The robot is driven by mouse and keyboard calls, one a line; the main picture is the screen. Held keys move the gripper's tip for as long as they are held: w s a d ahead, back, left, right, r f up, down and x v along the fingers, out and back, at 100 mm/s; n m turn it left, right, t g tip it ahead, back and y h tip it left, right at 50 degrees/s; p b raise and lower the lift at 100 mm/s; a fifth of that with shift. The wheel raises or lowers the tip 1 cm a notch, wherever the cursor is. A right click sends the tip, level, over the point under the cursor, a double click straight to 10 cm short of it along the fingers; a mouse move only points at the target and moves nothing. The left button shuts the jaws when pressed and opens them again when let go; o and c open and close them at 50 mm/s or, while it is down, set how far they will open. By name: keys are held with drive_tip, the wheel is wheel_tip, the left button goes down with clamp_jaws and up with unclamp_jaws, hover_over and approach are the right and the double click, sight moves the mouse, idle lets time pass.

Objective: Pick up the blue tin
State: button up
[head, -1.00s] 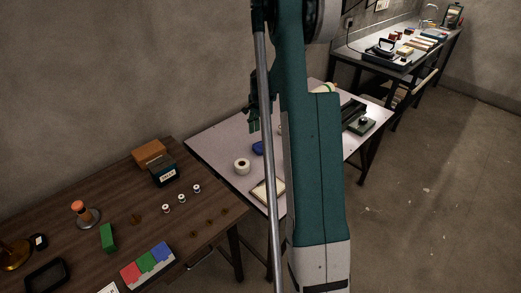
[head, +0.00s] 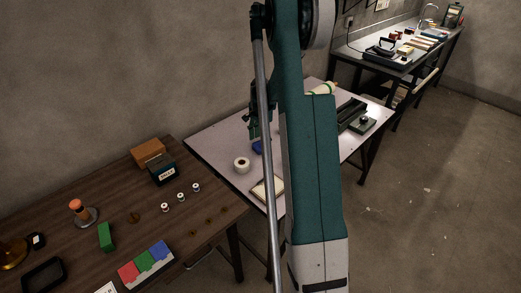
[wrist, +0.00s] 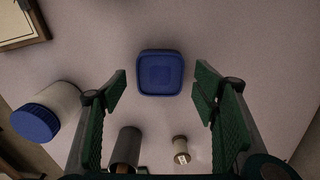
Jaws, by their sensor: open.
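The blue tin (wrist: 160,73) is a squat, rounded-square blue container on the pale tabletop. In the wrist view it lies at the upper middle, beyond the fingertips and roughly centred between them. My gripper (wrist: 161,88) is open and empty, with one green-padded finger on each side of the tin's line. In the head view, my gripper (head: 255,122) hangs above the pale table, partly hidden behind my arm. A small part of the blue tin (head: 257,147) shows below it.
Around the tin in the wrist view are a white jar with a blue lid (wrist: 47,110), a dark cylinder (wrist: 126,146), a small pale spool-like item (wrist: 181,150) and a framed board (wrist: 20,22). The tabletop right of the tin is clear.

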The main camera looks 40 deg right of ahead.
sight(261, 147)
drive_tip(key=shift+f, duration=1.2)
drive_tip(key=shift+c, duration=0.3)
drive_tip(key=c, duration=1.1)
